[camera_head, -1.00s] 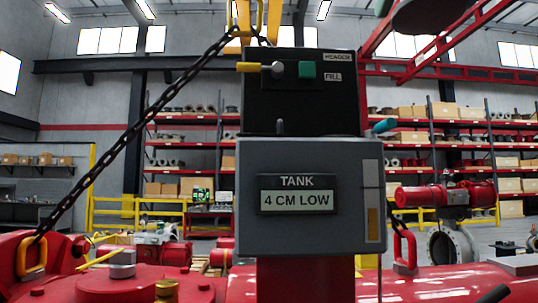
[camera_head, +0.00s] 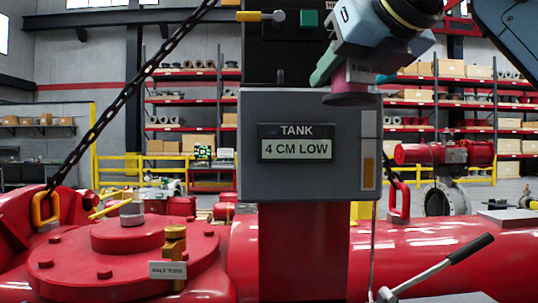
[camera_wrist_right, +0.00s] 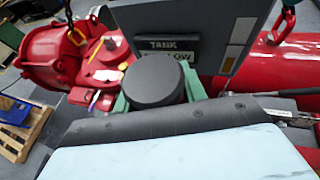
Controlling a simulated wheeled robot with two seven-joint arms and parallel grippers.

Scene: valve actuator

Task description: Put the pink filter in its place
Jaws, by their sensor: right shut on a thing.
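The pink filter (camera_head: 350,84) is a short pink-purple cylinder with a wider dark end, held in front of the top right of the grey tank display box. My right gripper (camera_head: 347,72) is shut on it, with green fingers at its sides. In the right wrist view, the filter's dark round end (camera_wrist_right: 155,80) sits between the green fingers (camera_wrist_right: 158,97) and covers part of the display. A brass fitting (camera_head: 174,246) with a small lettered tag stands on the red flange at the lower left. I cannot tell where the filter's place is. My left gripper is not in view.
The grey display box (camera_head: 250,180) reads "TANK 4 CM LOW". A chain (camera_head: 125,92) slants down at left to a yellow hook. A long lever (camera_head: 440,265) with a black handle juts up at lower right. Red pipework (camera_head: 470,245) spans the front.

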